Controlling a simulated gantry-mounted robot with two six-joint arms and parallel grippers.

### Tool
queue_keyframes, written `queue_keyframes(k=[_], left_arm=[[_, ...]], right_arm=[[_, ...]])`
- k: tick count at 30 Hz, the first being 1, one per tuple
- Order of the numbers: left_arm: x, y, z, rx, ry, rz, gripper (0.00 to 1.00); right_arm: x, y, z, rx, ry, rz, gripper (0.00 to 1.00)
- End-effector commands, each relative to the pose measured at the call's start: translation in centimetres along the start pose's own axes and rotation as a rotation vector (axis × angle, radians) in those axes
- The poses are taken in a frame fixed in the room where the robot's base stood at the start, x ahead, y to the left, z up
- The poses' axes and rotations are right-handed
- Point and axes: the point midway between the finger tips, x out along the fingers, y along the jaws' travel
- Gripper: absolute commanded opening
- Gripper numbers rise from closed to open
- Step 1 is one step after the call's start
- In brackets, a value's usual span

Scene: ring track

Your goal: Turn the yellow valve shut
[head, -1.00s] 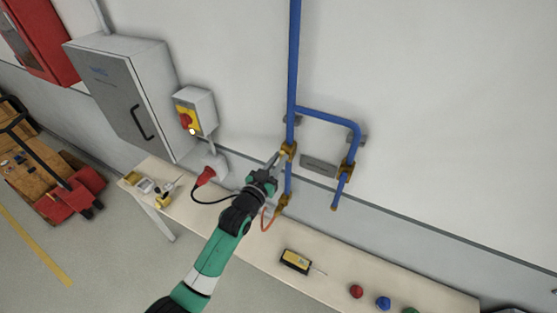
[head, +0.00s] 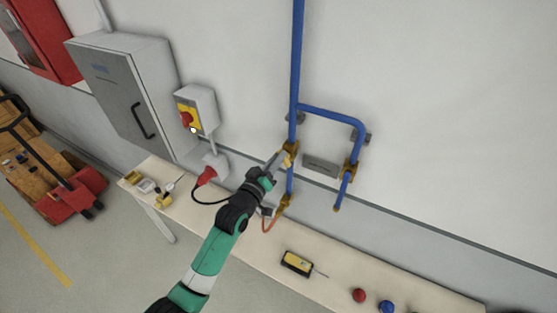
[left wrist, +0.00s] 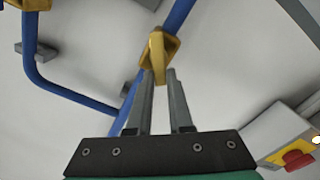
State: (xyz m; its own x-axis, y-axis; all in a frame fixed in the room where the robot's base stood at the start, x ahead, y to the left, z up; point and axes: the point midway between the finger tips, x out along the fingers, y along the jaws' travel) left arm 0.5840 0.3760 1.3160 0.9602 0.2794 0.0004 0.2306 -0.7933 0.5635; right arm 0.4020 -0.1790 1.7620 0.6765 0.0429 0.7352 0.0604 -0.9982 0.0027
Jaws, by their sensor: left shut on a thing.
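The yellow valve (head: 291,148) sits on the vertical blue pipe (head: 296,70), near the wall, just below where a side branch leaves the pipe. In the left wrist view its yellow handle (left wrist: 157,46) stands at the fingertips. My left gripper (head: 281,160) comes from the lower left and is shut on the handle. The left wrist view shows its two fingers (left wrist: 159,74) on either side of the handle's near end. The fingers hide a small part of the handle. My right gripper is not in view.
More yellow fittings sit on the right branch (head: 348,170) and lower on the main pipe (head: 284,203). A grey box with a red-yellow switch (head: 190,112) and a red plug (head: 206,175) are at left. A bench (head: 235,250) below carries a yellow-black device (head: 297,263).

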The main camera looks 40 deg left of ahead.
Motion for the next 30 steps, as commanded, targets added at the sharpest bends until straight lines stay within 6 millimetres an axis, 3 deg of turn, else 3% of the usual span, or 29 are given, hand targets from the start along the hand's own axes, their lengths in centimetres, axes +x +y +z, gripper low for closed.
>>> queue_keyframes(k=[21,30], left_arm=[[0.0,-1.2,0.3,-0.670,-0.001,-0.002,0.00],[0.0,-1.4,0.6,-0.878,-0.001,-0.002,0.00]], right_arm=[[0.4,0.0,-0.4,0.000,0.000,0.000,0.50],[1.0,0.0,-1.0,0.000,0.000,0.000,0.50]])
